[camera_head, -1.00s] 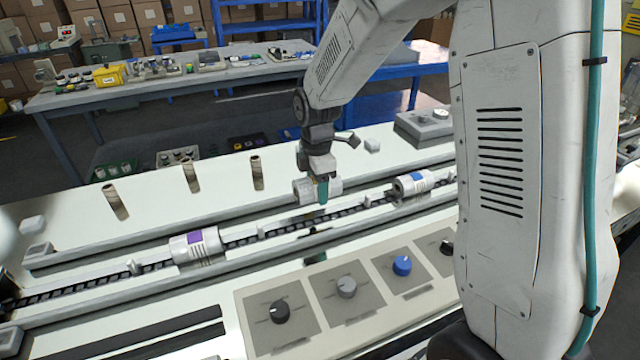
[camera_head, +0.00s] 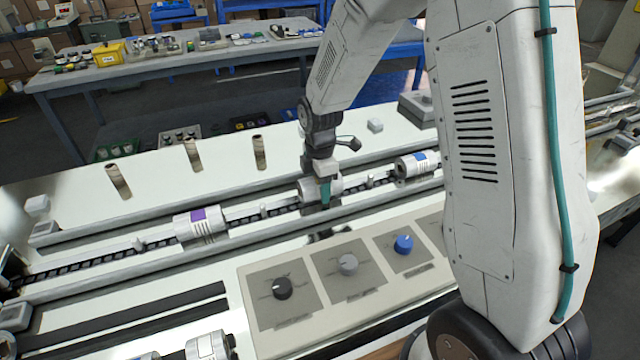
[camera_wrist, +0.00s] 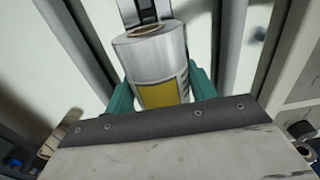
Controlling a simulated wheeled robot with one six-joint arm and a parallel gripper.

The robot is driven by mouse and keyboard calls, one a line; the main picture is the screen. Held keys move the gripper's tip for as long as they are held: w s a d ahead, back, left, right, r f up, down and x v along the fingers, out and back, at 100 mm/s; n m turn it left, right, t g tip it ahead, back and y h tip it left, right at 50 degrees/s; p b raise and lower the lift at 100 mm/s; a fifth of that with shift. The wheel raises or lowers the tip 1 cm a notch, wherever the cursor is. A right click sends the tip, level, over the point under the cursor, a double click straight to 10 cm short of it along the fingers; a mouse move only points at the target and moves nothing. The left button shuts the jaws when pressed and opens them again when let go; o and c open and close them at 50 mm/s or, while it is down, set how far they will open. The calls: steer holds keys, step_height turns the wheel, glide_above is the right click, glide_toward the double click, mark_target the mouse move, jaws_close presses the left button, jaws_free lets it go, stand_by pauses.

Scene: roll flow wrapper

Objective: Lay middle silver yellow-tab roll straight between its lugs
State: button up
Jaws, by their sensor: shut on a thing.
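The silver roll with the yellow tab (camera_wrist: 158,62) is between the teal fingers of my gripper (camera_wrist: 160,92), which is shut on it. In the head view the silver roll (camera_head: 307,186) lies at the chain channel (camera_head: 245,218), partly hidden by my gripper (camera_head: 325,188). The roll's length runs along the channel. In the wrist view its hollow end points up the picture, towards the dark chain slot. A small lug (camera_head: 370,180) stands in the channel to the right of the roll and another lug (camera_head: 264,210) to its left. I cannot tell whether the roll touches the channel floor.
A purple-tab roll (camera_head: 201,225) lies in the channel to the left and a blue-tab roll (camera_head: 417,164) to the right. Several brown tubes (camera_head: 193,154) stand behind the channel. A knob panel (camera_head: 345,268) lies in front. More silver rolls (camera_head: 208,345) lie at the bottom edge.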

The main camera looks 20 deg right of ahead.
steer(key=shift+f, duration=0.45)
steer(key=o, duration=1.3)
step_height(320, 180, up, 8)
steer(key=shift+f, duration=0.15)
